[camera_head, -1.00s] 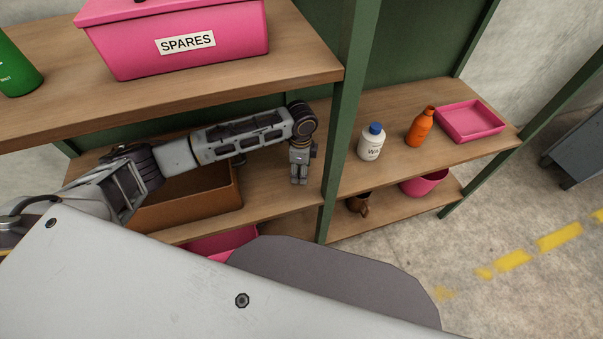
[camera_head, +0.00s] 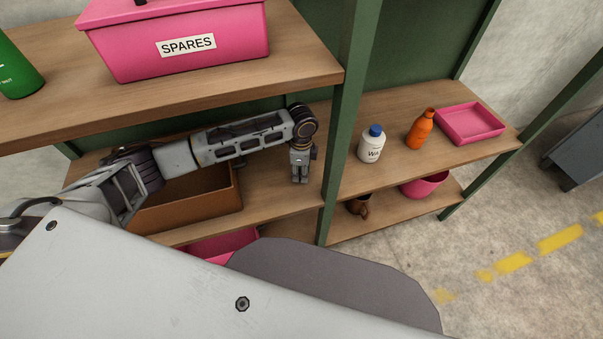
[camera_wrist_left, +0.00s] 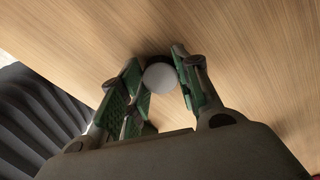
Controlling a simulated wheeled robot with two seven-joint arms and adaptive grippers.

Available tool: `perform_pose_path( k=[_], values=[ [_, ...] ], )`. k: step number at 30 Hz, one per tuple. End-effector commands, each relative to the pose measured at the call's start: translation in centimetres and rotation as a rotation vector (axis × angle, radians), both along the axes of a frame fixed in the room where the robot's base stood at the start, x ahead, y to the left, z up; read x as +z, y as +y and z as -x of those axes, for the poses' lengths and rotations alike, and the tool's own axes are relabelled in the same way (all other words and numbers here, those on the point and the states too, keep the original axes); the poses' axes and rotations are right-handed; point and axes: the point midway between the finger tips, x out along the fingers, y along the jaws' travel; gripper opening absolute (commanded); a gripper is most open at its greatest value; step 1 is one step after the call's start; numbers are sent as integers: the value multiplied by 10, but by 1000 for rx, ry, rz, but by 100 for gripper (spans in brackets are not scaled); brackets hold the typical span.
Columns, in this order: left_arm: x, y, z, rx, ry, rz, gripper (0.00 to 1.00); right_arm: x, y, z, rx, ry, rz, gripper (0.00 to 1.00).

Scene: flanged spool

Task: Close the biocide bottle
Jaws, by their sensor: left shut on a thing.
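My left gripper (camera_head: 300,177) points down over the middle shelf board, just left of the green upright. In the left wrist view, its fingers (camera_wrist_left: 162,68) are shut on a round, pale grey, cap-like thing (camera_wrist_left: 160,78), seen from above. A dark part shows behind the thing's far edge. Whether this is a loose cap or the top of a bottle I cannot tell. No label reading biocide is legible. My right gripper is not in view.
A white bottle with a blue cap (camera_head: 371,146), an orange bottle (camera_head: 419,129) and a pink tray (camera_head: 470,123) stand right of the green upright (camera_head: 341,130). A brown bin (camera_head: 190,205) is left of my gripper. A pink SPARES box (camera_head: 180,45) sits above.

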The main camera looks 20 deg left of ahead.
Motion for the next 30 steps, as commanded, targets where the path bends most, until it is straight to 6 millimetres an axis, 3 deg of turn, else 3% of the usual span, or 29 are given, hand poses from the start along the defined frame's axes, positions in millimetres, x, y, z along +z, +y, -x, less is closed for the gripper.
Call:
perform_pose_path(
  k=[8, 21, 30],
  values=[
    [14, 0, -1, 0, -2, 1, 26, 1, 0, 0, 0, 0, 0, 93],
    [75, 0, -1, 0, -1, 1, 26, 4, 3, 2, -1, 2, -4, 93],
    [99, 0, 0, 0, 0, 1, 26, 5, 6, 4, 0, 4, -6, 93]
  ],
)
